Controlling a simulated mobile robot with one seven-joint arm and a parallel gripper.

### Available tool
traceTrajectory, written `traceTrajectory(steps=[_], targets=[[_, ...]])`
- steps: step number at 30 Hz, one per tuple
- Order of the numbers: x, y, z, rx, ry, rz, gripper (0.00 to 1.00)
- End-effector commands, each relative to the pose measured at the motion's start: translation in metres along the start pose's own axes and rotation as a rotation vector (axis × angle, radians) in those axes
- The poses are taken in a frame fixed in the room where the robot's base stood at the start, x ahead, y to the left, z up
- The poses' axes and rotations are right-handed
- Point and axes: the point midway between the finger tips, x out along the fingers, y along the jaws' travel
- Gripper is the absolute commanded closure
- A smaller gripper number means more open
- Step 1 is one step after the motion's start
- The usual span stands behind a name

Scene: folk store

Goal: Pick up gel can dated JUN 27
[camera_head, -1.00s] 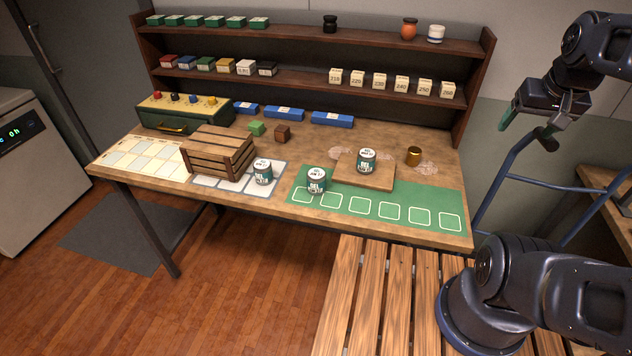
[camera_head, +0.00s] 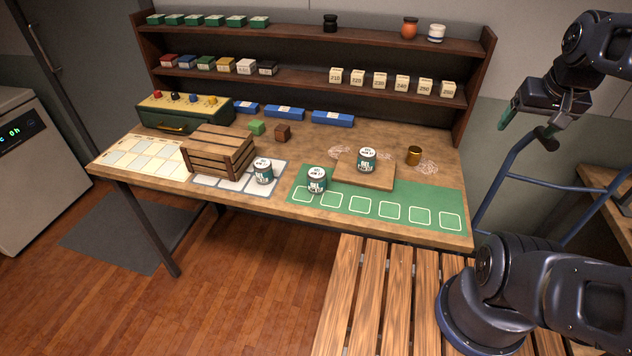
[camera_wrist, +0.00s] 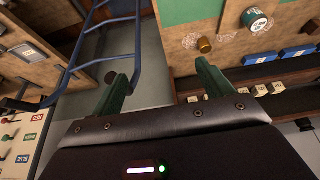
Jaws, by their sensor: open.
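Three white-and-teal gel cans stand upright on the workbench. One can (camera_head: 263,172) is on the pale squared mat at the left, one can (camera_head: 317,181) is on the left end of the green mat (camera_head: 432,195), and one can (camera_head: 367,160) is on a small wooden board (camera_head: 362,179). The dates on their lids are too small to read surely. My gripper (camera_head: 528,127) is open and empty in the air right of the bench, well apart from the cans. In the wrist view its green fingers (camera_wrist: 162,76) are spread, with a can (camera_wrist: 254,19) beyond them.
A brass cup (camera_head: 414,155) stands right of the board. A wooden crate (camera_head: 218,151) stands at the left, before a green box (camera_head: 180,113). Shelves (camera_head: 305,79) with small boxes rise behind. A blue tubular frame (camera_head: 503,180) stands near my gripper. The green mat's right part is clear.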

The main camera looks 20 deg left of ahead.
Motion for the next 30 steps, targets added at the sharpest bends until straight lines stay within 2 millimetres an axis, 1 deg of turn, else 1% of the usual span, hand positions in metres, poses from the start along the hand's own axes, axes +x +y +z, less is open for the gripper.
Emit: traceTrajectory(steps=[5, 8, 11, 17, 21, 26, 30], targets=[[0.003, -0.007, -0.008, 0.015, -0.012, -0.01, 0.21], [0.01, -0.019, -0.021, 0.046, -0.032, -0.024, 0.21], [0.019, -0.038, -0.037, 0.09, -0.06, -0.04, 0.21], [0.042, -0.084, -0.065, 0.185, -0.121, -0.059, 0.21], [0.059, -0.121, -0.08, 0.249, -0.164, -0.062, 0.21], [0.081, -0.169, -0.089, 0.32, -0.212, -0.056, 0.21], [0.101, -0.214, -0.091, 0.382, -0.251, -0.042, 0.21]])
